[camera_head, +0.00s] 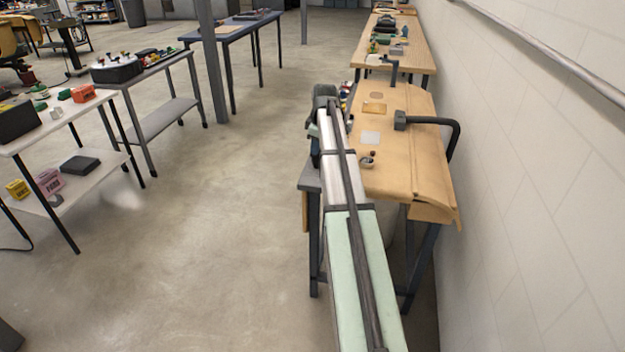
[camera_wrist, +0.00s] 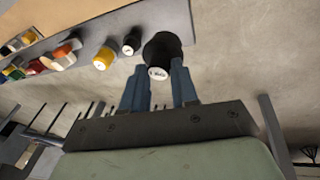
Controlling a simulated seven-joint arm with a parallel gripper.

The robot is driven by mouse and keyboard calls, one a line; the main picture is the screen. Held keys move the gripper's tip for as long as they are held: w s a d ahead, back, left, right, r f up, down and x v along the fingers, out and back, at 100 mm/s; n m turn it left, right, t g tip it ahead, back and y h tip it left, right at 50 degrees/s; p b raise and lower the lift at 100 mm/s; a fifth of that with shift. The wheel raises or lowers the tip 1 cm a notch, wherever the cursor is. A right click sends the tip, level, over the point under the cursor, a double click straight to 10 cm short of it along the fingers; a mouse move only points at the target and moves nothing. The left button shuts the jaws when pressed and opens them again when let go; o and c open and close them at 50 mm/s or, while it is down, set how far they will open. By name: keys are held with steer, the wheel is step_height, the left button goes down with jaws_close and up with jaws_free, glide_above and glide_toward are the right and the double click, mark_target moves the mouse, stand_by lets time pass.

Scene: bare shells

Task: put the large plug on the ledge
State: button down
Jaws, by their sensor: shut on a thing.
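A large black round plug (camera_wrist: 163,48) with a white label shows in the wrist view between the tips of my gripper's blue fingers. My gripper (camera_wrist: 158,78) is shut on it. A grey strip (camera_wrist: 150,16) along the workbench edge, which may be the ledge, lies just beyond the plug in that view. I cannot tell whether the plug touches it. In the head view my arm reaches away along the left side of the wooden workbench (camera_head: 405,170), and I cannot make out the fingers or the plug there.
A small black piece (camera_wrist: 131,42), a yellow piece (camera_wrist: 104,58) and an orange piece (camera_wrist: 64,55) stand left of the held plug. A grey clamp-like fixture (camera_head: 402,121) stands on the bench's right. A wall (camera_head: 540,150) runs along the right; open floor (camera_head: 240,220) lies left.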

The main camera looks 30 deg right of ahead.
steer(key=shift+w+a+r+n+t+y, duration=0.1)
steer(key=shift+w+r+n+t+y, duration=0.05)
steer(key=shift+w+n, duration=0.3)
steer(key=shift+w+a+r+n+t+y, duration=0.15)
steer(key=shift+w+n, duration=0.2)
steer(key=shift+n, duration=0.2)
steer(key=shift+w+d+n+t+y, duration=0.2)
steer(key=shift+n+t+y, duration=0.1)
steer(key=shift+n, duration=0.4)
steer(key=shift+f, duration=4.95)
steer(key=c, duration=0.9)
jaws_free()
steer(key=shift+f, duration=0.1)
steer(key=shift+o, duration=0.2)
steer(key=v, duration=1.2)
